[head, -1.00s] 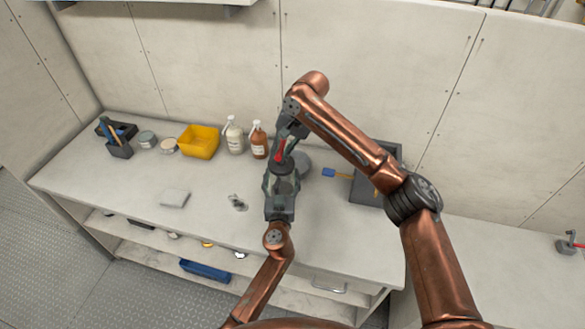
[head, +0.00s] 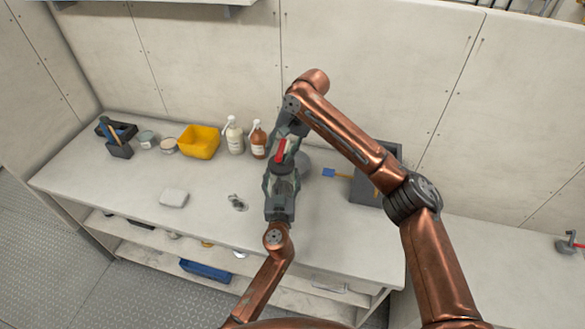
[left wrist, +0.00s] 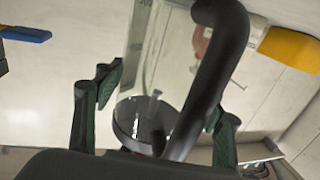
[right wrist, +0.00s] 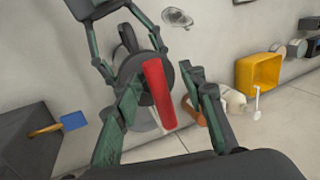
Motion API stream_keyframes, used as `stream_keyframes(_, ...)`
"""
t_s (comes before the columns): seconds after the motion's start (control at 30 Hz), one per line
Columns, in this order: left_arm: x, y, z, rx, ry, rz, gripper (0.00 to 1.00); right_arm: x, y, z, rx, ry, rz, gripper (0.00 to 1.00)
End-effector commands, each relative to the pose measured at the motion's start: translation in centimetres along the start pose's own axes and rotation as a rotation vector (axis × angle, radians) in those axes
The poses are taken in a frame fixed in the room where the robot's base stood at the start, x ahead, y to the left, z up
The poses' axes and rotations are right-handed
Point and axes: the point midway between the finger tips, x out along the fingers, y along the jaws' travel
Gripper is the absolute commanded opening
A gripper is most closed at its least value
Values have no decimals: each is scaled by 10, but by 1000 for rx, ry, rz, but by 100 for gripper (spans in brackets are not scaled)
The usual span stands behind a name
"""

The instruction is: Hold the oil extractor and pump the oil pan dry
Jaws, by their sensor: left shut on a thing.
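The oil extractor has a red handle (head: 281,151), a dark round cap, a clear body (left wrist: 140,70) and a curved black grip (left wrist: 215,85). My left gripper (left wrist: 160,105) is shut on the extractor; the exact contact is partly hidden. In the head view my left gripper (head: 281,185) is below the red handle. My right gripper (right wrist: 165,95) is open, its fingers on either side of the red handle (right wrist: 159,94), with a gap at the right finger. A grey round thing (head: 304,161), possibly the oil pan, is mostly hidden behind the grippers.
A yellow bin (head: 199,142), two bottles (head: 258,140), small tins (head: 147,139) and a tool caddy (head: 117,148) stand along the bench's back left. A pale block (head: 173,198) and a small metal piece (head: 237,202) lie nearer. A dark box (head: 368,188) stands right.

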Motion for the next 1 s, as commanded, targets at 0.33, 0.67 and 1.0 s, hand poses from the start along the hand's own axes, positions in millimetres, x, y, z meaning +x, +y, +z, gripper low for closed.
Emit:
stream_keyframes(0.33,0,0,0,0,1,0,29,-33,-12,0,-1,1,-1,38)
stream_keyframes(0.67,0,0,0,0,1,0,29,-57,-21,0,-1,1,0,38)
stream_keyframes(1.0,0,0,0,0,1,0,29,-59,-22,0,-1,0,0,38)
